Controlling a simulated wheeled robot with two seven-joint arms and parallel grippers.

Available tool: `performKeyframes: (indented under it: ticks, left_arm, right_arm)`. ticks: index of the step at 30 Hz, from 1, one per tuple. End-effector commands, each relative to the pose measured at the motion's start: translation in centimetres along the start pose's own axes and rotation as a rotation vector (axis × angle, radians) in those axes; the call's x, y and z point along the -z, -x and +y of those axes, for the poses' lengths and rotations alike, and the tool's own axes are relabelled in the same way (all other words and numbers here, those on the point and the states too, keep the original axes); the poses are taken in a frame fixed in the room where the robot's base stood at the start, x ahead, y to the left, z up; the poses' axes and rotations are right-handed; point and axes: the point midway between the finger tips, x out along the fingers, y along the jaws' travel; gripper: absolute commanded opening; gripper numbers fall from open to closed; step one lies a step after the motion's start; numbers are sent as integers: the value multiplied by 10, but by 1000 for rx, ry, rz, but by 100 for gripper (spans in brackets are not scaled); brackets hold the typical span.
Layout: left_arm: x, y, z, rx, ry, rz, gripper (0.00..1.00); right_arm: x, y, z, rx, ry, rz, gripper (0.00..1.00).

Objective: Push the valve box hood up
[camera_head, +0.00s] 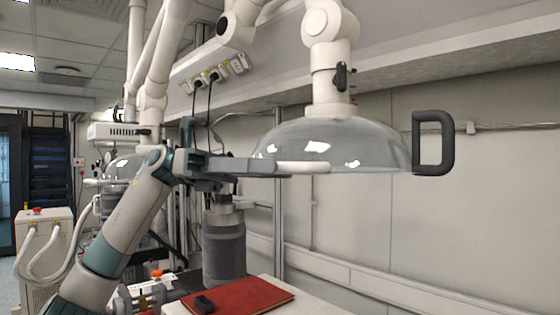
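The valve box hood (375,143) is a clear, smoky dome hanging from a white jointed extraction arm (327,65). A black D-shaped handle (447,143) sticks out from its right rim. My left arm comes up from the lower left, and its gripper (303,167) points right. The long grey finger with a pale tip lies level across the left part of the hood's lower rim in the picture. I cannot tell whether it touches the hood. The fingers overlap edge-on, so their gap is hidden. My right gripper is out of view.
A grey cylindrical vessel (224,245) stands below the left gripper. A red folder (240,296) with a small black object lies on a white bench (310,302). Another clear hood (122,168) hangs further back left. Wall rails and a shelf run behind. Space right of the handle looks clear.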

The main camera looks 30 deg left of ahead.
Motion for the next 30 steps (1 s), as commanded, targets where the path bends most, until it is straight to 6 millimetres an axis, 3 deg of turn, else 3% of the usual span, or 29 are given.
performKeyframes:
  ticks: [6, 18, 22, 23, 30]
  left_arm:
    - [-1, -21, 0, 0, 1, 1, 34]
    - [0, -25, 0, 0, 1, 0, 34]
    - [0, -25, 0, 0, 1, 0, 3]
    - [0, -25, 0, 0, 1, 0, 0]
    - [-5, -25, -1, 0, 0, -1, 0]
  right_arm:
    - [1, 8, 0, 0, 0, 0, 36]
    - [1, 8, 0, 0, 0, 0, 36]
    - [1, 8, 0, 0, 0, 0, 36]
    - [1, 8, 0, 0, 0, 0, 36]
    - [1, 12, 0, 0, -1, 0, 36]
